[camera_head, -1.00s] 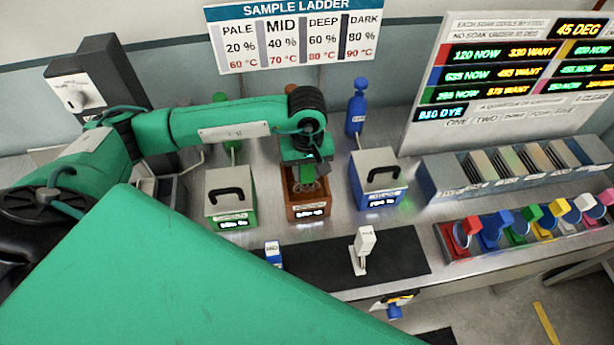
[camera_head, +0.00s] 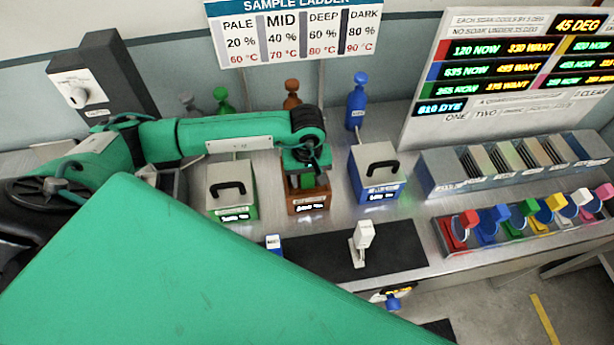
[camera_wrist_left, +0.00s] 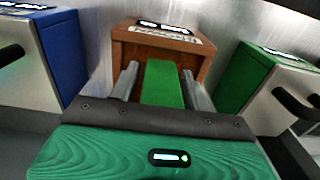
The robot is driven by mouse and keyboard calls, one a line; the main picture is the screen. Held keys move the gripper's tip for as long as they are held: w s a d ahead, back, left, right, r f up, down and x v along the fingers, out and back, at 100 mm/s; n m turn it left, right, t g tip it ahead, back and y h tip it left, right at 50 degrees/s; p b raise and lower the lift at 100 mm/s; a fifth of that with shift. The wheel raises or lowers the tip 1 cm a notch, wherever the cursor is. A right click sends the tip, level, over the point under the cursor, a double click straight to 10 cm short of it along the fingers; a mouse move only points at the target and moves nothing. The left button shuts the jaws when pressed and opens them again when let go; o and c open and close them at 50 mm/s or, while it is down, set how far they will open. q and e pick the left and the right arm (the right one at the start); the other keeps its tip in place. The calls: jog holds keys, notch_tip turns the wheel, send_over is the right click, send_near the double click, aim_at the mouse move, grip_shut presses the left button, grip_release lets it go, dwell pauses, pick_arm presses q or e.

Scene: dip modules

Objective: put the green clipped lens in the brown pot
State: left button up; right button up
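The brown pot (camera_head: 308,203) stands between the green and blue pots on the bench, its top uncovered. My left gripper (camera_head: 306,181) points down over its opening. In the left wrist view its two grey fingers (camera_wrist_left: 163,85) reach to the pot (camera_wrist_left: 150,45). A flat green piece, seemingly the clip of the green clipped lens (camera_wrist_left: 165,84), is between the fingers, which look shut on it. The lens itself is hidden below. My right gripper is not in view.
The lidded green pot (camera_head: 232,195) and blue pot (camera_head: 378,175) stand close on either side. A small white stand (camera_head: 362,240) is on the black mat (camera_head: 405,257). A row of coloured holders (camera_head: 525,226) lies at the right.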

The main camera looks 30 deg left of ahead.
pick_arm(q)
jog(key=shift+o, duration=0.2)
jog(key=shift+r, duration=0.1)
jog(key=shift+r+p, duration=0.15)
jog(key=shift+p, duration=0.15)
notch_tip(320, 180, up, 11)
jog(key=b, duration=0.5)
jog(key=shift+r, duration=0.5)
